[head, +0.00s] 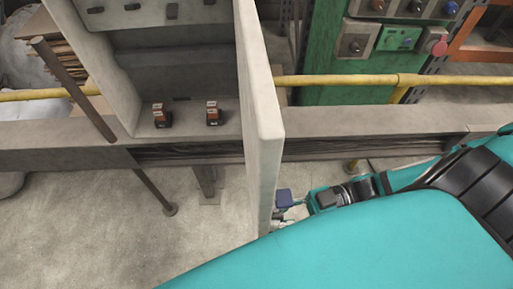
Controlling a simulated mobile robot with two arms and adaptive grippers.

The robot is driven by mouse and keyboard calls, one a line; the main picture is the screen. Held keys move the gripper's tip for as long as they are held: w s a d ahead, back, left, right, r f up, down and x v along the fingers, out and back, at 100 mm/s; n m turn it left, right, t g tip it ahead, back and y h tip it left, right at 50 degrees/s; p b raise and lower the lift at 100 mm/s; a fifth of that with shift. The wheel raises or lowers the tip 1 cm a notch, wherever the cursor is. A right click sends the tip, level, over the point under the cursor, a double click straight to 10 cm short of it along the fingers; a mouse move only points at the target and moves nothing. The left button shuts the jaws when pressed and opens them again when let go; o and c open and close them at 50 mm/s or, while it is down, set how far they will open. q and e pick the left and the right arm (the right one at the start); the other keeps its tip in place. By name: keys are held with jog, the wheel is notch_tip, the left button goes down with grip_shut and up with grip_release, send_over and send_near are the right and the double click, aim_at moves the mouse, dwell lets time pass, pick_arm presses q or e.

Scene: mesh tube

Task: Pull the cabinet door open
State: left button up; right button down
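The grey cabinet (107,62) stands at the upper left, and its interior shows. The cabinet door (261,115) is a pale grey panel seen nearly edge-on, standing open and jutting from the cabinet's right side toward me. My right gripper (284,203) is low on the right side of the door, close to its lower end. The door and my own teal arm partly hide its fingers, so I cannot tell whether it touches or grips anything. My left gripper is not in view.
Small orange-and-black parts (213,114) sit inside the cabinet. A yellow pipe (350,81) runs across behind. A green panel with control boxes (398,38) stands at upper right. A brown rod (72,88) leans left. Concrete floor (70,225) is clear at lower left.

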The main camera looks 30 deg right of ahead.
jog(key=shift+d+r, duration=0.1)
jog(key=shift+d, duration=0.45)
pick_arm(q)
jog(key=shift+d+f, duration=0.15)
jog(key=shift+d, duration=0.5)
pick_arm(e)
jog(key=shift+s+d+r+n+g, duration=0.2)
jog(key=shift+d+n+g, duration=0.2)
jog(key=shift+d, duration=0.15)
jog(key=c, duration=1.6)
grip_release()
jog(key=shift+w+f, duration=0.1)
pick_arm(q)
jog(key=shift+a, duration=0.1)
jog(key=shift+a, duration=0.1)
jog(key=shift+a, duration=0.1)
pick_arm(e)
jog(key=s+d, duration=0.1)
jog(key=d, duration=1.1)
jog(key=shift+s, duration=0.4)
